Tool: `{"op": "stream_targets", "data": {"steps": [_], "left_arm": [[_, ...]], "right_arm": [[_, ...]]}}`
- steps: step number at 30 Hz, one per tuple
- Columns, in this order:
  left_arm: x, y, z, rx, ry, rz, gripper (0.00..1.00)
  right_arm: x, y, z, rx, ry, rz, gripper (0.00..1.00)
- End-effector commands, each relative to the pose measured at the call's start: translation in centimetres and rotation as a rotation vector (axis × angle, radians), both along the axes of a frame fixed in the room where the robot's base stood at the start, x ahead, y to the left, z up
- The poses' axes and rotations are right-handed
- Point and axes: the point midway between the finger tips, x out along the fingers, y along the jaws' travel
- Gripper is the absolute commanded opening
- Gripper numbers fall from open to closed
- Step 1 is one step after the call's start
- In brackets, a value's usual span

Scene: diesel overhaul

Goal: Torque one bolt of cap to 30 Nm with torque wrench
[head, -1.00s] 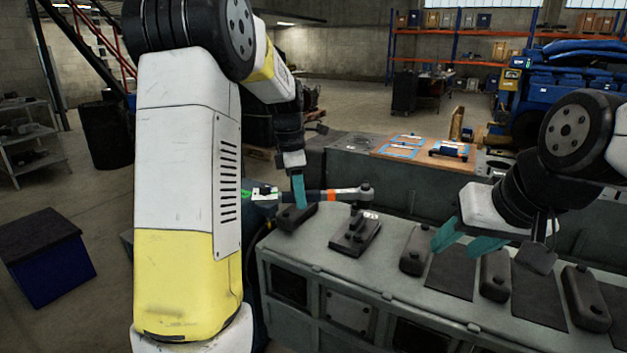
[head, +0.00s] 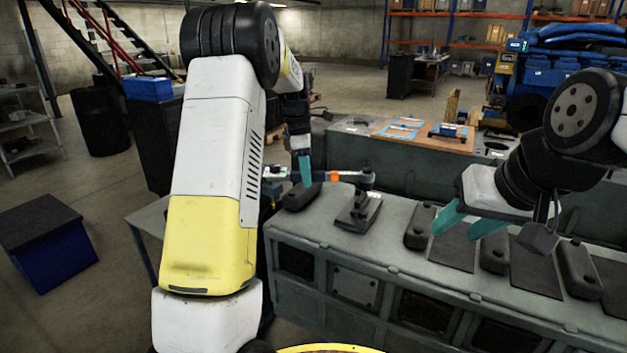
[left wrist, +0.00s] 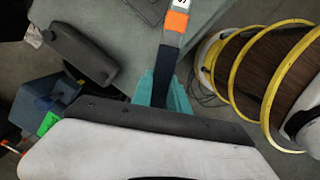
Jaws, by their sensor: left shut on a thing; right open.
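The torque wrench (head: 337,177), with an orange band and dark head, lies level above the engine top in the head view. My left gripper (head: 304,172) is shut on its handle; in the left wrist view the teal fingers (left wrist: 165,92) close around the dark grip. The wrench's head (head: 366,178) is above the cap (head: 358,213), a dark block with a raised post on a flat plate. Whether the head is seated on a bolt I cannot tell. My right gripper (head: 466,232) is open and empty above the engine top, right of the cap.
Several dark covers, one of them (head: 419,228) right of the cap, sit along the grey engine block (head: 400,270). A board with blue-edged outlines (head: 423,135) lies behind. A blue box (head: 45,245) stands on the floor at left.

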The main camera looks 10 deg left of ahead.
Motion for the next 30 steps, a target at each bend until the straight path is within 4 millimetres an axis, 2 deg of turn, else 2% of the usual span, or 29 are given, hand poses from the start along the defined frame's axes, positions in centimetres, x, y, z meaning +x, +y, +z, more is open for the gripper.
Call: {"op": "stream_targets", "data": {"steps": [3,7,13,23,24,27,30], "left_arm": [[1.2,0.0,-0.1,-0.004,-0.002,-0.035,0.0],[0.8,-0.2,-0.3,-0.006,-0.003,-0.012,0.0],[-2.2,-1.0,-1.1,-0.006,-0.003,0.158,0.0],[-7.9,-4.5,-4.2,-0.005,-0.003,0.552,0.0],[-7.7,-4.2,-5.5,-0.003,0.001,0.554,0.0],[-7.5,-4.1,-7.4,-0.004,-0.002,0.551,0.0],[-7.4,-4.2,-7.1,-0.006,-0.005,0.549,0.0]], "right_arm": [[0.0,0.0,0.0,0.0,0.0,0.0,0.45],[0.0,0.0,0.0,0.0,0.0,0.0,0.45],[0.0,0.0,0.0,0.0,0.001,0.0,0.45],[0.0,0.0,0.0,0.0,0.0,0.0,0.45],[0.0,0.0,0.0,0.0,0.001,0.0,0.45],[0.0,0.0,0.0,0.0,0.0,0.0,0.45],[0.0,0.0,0.0,0.0,0.001,0.0,0.45]]}}
